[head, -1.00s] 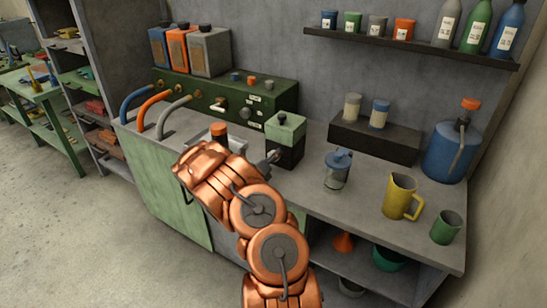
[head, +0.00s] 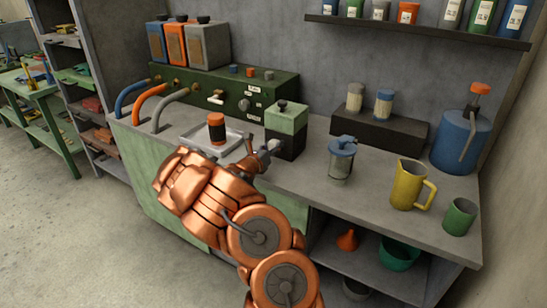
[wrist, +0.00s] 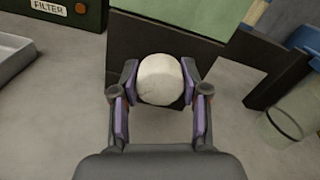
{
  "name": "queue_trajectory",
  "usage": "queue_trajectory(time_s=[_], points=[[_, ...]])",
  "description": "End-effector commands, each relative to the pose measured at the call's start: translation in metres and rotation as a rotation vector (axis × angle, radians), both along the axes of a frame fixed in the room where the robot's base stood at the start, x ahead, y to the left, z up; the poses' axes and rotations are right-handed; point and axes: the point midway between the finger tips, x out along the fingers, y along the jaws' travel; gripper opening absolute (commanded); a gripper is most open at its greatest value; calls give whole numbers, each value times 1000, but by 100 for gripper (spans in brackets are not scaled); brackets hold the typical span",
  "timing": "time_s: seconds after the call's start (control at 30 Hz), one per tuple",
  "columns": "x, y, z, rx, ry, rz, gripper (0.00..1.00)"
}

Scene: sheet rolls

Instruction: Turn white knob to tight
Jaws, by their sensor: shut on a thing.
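The white knob (wrist: 160,80) is round and sits between the two purple-padded fingers of my gripper (wrist: 160,88) in the wrist view. The fingers are shut on its left and right sides. Behind it is the dark lower front of a green-topped box (head: 286,118) standing on the bench. No mark showing how far the knob is turned can be made out.
A metal tray (head: 190,143) with an orange-topped dark can (head: 217,128) is left of my gripper. A blue-lidded jar (head: 341,160) stands to the right. A green panel (head: 225,85) with knobs is behind. A yellow jug (head: 408,185) is farther right.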

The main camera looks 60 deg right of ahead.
Motion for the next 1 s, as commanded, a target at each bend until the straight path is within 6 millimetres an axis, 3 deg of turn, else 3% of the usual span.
queue_trajectory(time_s=[1.0], points=[[0,0,-5,36,-967,2,10]])
